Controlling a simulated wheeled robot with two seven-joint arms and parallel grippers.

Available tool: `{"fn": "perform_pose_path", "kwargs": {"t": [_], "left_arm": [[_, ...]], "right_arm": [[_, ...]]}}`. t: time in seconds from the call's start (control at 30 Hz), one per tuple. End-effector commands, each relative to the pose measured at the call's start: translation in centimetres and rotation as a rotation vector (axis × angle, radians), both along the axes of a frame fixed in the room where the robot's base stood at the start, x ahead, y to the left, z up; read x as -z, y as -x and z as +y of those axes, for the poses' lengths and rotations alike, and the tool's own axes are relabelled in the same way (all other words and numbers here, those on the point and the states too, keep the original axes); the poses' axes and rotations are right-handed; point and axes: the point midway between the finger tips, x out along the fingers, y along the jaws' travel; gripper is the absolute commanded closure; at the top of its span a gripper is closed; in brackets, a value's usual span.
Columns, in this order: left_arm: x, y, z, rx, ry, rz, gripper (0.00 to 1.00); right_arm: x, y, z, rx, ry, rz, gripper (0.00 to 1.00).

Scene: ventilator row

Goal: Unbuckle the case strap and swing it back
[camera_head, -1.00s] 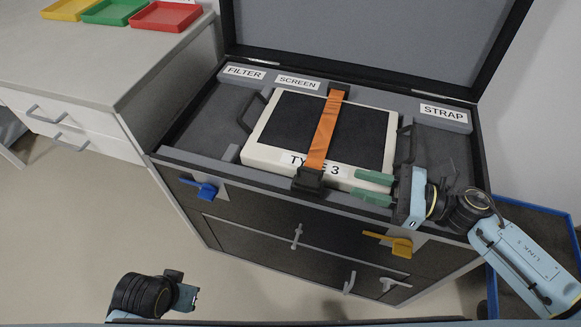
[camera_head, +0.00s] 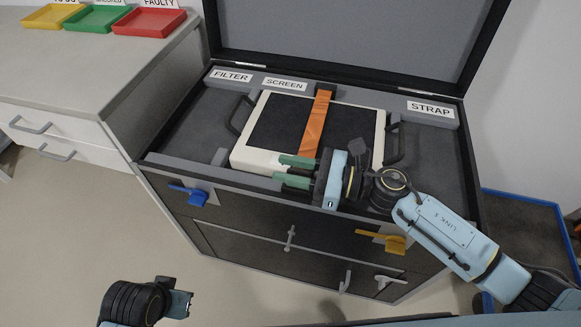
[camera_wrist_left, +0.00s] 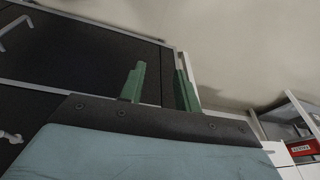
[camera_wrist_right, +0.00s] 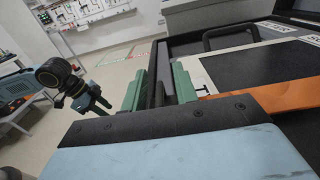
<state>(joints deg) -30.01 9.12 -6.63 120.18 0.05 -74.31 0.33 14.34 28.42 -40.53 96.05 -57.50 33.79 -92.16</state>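The orange strap (camera_head: 316,125) lies across the dark screen of the white unit (camera_head: 365,150) in the open case. It also shows in the right wrist view (camera_wrist_right: 275,97). Its black buckle at the front edge is hidden behind my right gripper in the head view; I cannot tell whether it is between the fingers. My right gripper (camera_head: 293,171) is at the strap's front end, its green fingers apart and pointing left. They are also apart in the right wrist view (camera_wrist_right: 158,85). My left gripper (camera_wrist_left: 161,85) is open and empty, low in front of the cabinet.
The case lid (camera_head: 350,40) stands open at the back. A blue latch (camera_head: 190,194) and a yellow latch (camera_head: 385,241) stick out of the front. Labelled blocks read FILTER, SCREEN and STRAP (camera_head: 431,110). Yellow, green and red trays (camera_head: 150,22) sit on the left counter.

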Motion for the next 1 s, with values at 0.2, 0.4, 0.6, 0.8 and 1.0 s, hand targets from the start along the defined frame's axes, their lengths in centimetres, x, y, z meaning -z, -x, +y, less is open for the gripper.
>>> {"fn": "perform_pose_path", "kwargs": {"t": [0.2,0.4,0.6,0.8,1.0], "left_arm": [[0.0,0.0,0.0,0.000,0.000,0.000,0.67],[0.0,0.0,0.0,0.000,0.001,0.001,0.67],[0.0,0.0,0.0,0.000,0.001,0.001,0.67],[0.0,0.1,0.0,-0.001,0.001,0.002,0.67],[1.6,0.5,0.5,-0.004,-0.006,0.020,0.67]], "right_arm": [[0.0,0.0,0.0,0.000,0.000,0.001,0.74],[0.0,0.0,0.0,0.000,0.000,0.001,1.00],[0.0,0.0,0.0,0.000,0.000,0.001,1.00],[-0.1,0.0,-0.1,0.000,-0.001,0.003,1.00],[-0.8,-0.1,-0.1,0.000,-0.007,0.021,1.00]]}}
